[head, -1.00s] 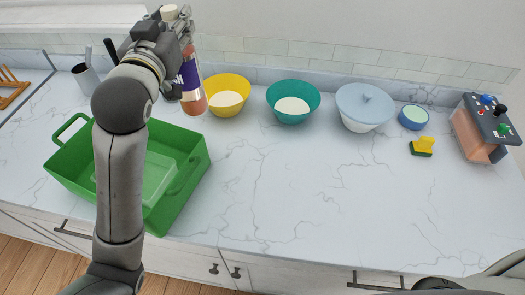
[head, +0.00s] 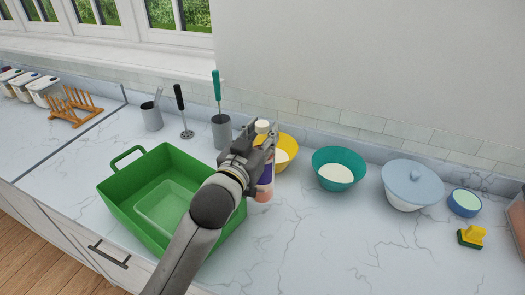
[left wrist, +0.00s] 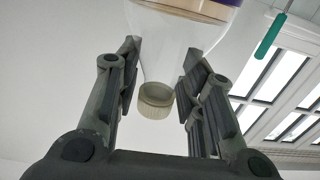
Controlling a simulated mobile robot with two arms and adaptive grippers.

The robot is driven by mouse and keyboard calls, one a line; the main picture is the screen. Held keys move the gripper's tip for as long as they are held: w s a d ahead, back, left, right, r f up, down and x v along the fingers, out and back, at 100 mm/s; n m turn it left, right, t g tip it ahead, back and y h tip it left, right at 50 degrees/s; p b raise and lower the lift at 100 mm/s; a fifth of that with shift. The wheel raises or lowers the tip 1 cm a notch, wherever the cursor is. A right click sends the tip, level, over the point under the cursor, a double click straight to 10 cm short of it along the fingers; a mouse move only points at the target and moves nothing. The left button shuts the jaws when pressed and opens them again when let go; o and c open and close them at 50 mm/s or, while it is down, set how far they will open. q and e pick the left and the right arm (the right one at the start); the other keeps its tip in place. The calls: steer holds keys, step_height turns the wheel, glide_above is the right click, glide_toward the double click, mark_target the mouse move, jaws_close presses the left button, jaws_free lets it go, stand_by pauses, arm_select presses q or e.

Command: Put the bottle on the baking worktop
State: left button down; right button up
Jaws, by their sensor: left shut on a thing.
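My left gripper (head: 262,143) is shut on the bottle (head: 265,185), just below its cream cap (head: 262,126). The bottle has a purple label and a pinkish lower part. It stands upright in the grip, in front of the yellow bowl (head: 286,150) and right of the green bin. I cannot tell whether its base touches the marble worktop (head: 330,235). In the left wrist view the fingers (left wrist: 160,80) flank the bottle's clear neck (left wrist: 175,45), with its cap (left wrist: 157,96) between them. My right gripper is out of view.
The green bin (head: 124,204) stands left of the bottle. Grey holders and utensils stand behind. A teal bowl (head: 338,176), a lidded bowl (head: 411,190), a small blue bowl (head: 465,203) and a sponge (head: 471,237) lie to the right. The front middle worktop is clear.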

arm_select(q)
step_height(320, 180, down, 5)
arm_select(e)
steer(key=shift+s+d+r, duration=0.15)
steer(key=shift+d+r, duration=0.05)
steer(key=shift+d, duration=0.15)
arm_select(q)
steer(key=shift+f, duration=0.15)
steer(key=c, duration=0.9)
jaws_free()
steer(key=shift+f, duration=0.1)
steer(key=shift+c, duration=0.2)
